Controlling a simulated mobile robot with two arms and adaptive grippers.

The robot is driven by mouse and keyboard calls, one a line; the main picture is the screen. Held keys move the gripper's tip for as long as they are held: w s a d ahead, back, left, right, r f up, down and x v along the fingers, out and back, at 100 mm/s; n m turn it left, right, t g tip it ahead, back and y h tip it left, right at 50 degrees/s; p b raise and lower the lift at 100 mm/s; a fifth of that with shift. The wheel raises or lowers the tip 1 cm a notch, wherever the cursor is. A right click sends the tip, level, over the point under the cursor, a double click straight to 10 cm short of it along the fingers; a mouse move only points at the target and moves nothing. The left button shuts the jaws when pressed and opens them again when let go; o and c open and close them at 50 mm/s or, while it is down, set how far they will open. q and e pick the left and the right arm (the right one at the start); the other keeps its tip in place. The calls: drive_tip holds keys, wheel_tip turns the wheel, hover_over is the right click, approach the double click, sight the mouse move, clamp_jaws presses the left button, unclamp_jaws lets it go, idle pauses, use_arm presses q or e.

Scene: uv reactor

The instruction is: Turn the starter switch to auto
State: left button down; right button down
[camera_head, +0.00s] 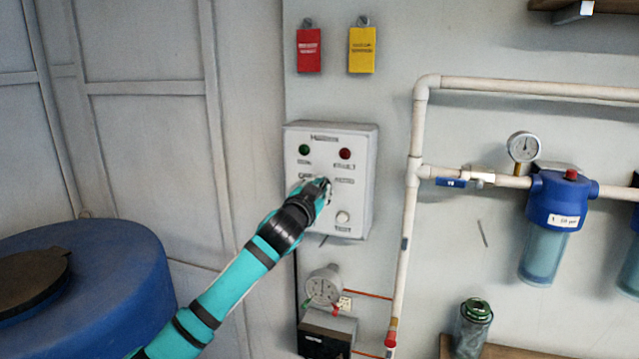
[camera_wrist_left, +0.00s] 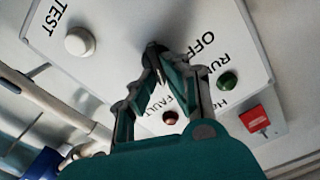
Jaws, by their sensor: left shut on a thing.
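The starter box (camera_head: 361,208) is a pale grey panel on the wall, with a green lamp (camera_head: 305,150), a red lamp (camera_head: 345,154) and a white button (camera_head: 343,217). My left gripper (camera_head: 322,184) reaches its middle from the lower left. In the left wrist view the gripper (camera_wrist_left: 155,50) is shut on the small dark starter switch (camera_wrist_left: 152,46), near the OFF label (camera_wrist_left: 195,47). The fingertips hide most of the switch, so its pointing direction is unclear. The TEST label (camera_wrist_left: 60,14) is beside the white button. My right gripper is in neither view.
Red (camera_head: 309,50) and yellow (camera_head: 362,50) tags hang above the box. A white pipe (camera_head: 407,220) runs down to its right, with a gauge (camera_head: 524,146) and blue filter (camera_head: 557,200) beyond. A blue drum (camera_head: 130,262) stands left.

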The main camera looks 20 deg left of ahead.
use_arm(q)
drive_tip(key=shift+m, duration=0.6)
drive_tip(key=c, duration=1.4)
unclamp_jaws()
drive_tip(key=shift+s, duration=0.1)
drive_tip(key=s, duration=1.2)
drive_tip(key=shift+a, duration=0.2)
drive_tip(key=shift+w+f, duration=0.15)
drive_tip(key=shift+f, duration=0.05)
